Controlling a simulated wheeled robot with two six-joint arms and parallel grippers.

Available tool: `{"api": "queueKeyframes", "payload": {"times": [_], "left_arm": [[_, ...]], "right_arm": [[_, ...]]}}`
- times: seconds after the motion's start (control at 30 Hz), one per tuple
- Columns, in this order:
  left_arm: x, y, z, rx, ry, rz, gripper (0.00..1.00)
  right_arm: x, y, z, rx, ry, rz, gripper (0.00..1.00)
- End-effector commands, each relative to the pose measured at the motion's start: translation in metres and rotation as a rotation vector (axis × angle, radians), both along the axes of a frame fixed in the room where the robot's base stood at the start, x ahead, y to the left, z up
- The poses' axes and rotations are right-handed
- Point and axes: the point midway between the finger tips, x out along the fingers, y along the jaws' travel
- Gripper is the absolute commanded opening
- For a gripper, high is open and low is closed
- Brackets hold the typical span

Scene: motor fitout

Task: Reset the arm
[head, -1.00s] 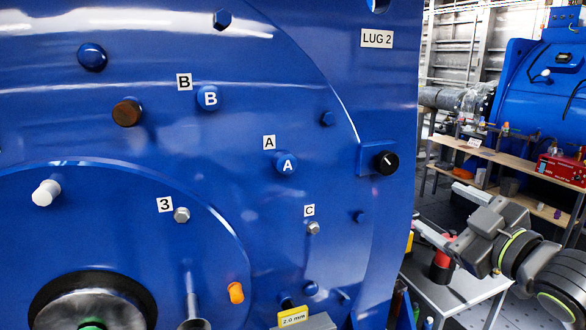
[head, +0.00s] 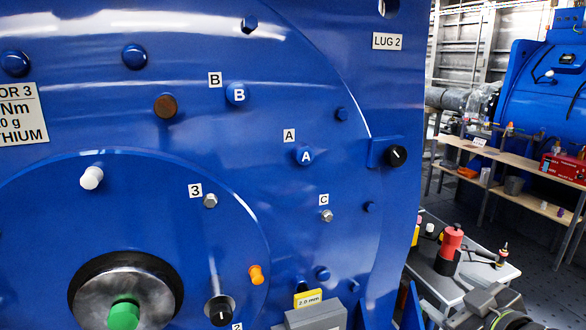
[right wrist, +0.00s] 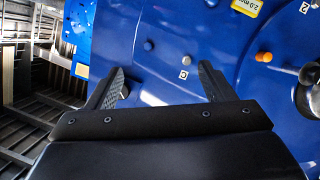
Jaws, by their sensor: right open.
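My right gripper (right wrist: 160,82) shows in the right wrist view with its two dark fingers spread wide and nothing between them. Beyond the fingers is the blue motor face (right wrist: 150,30), with the C label (right wrist: 184,75) and its bolt between and above the fingertips. In the head view my right arm (head: 490,303) shows only at the bottom right corner, low beside the small table; it is partly cut off by the frame. My left gripper is not in view.
The big blue motor (head: 330,60) fills the left and middle, with protruding bolts, a black knob (head: 395,155) and a green-tipped shaft (head: 124,313). A small table (head: 430,275) holds a red-and-black item (head: 448,248). A wooden shelf (head: 500,160) stands behind.

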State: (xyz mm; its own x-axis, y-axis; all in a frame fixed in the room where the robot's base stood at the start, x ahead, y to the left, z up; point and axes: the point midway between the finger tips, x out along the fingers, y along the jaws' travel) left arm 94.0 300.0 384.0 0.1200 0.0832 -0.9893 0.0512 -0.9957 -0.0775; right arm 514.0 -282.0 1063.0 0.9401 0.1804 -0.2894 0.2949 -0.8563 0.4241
Motion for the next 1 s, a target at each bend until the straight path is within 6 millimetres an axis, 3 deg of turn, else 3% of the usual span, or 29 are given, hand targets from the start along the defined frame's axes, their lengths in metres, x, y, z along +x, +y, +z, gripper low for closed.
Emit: {"api": "queueKeyframes", "payload": {"times": [0.03, 0.2, 0.4, 0.6, 0.77, 0.8, 1.0], "left_arm": [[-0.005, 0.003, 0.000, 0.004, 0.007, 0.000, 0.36], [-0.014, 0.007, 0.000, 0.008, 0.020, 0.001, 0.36], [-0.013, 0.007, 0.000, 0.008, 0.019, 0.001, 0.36], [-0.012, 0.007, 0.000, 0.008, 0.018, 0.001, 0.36], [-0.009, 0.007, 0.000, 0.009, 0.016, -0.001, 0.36], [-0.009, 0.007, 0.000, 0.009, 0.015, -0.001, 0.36], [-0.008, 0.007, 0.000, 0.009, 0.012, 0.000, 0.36]], "right_arm": [[-0.010, -0.002, -0.026, 0.020, 0.059, -0.030, 0.76], [-0.060, -0.013, -0.116, 0.072, 0.286, -0.175, 0.76], [-0.145, -0.022, -0.202, 0.121, 0.562, -0.365, 0.76], [-0.222, -0.023, -0.249, 0.150, 0.774, -0.522, 0.76], [-0.278, -0.020, -0.271, 0.167, 0.916, -0.632, 0.76], [-0.283, -0.021, -0.278, 0.166, 0.935, -0.647, 0.76], [-0.265, -0.027, -0.327, 0.162, 0.950, -0.640, 0.76]]}}
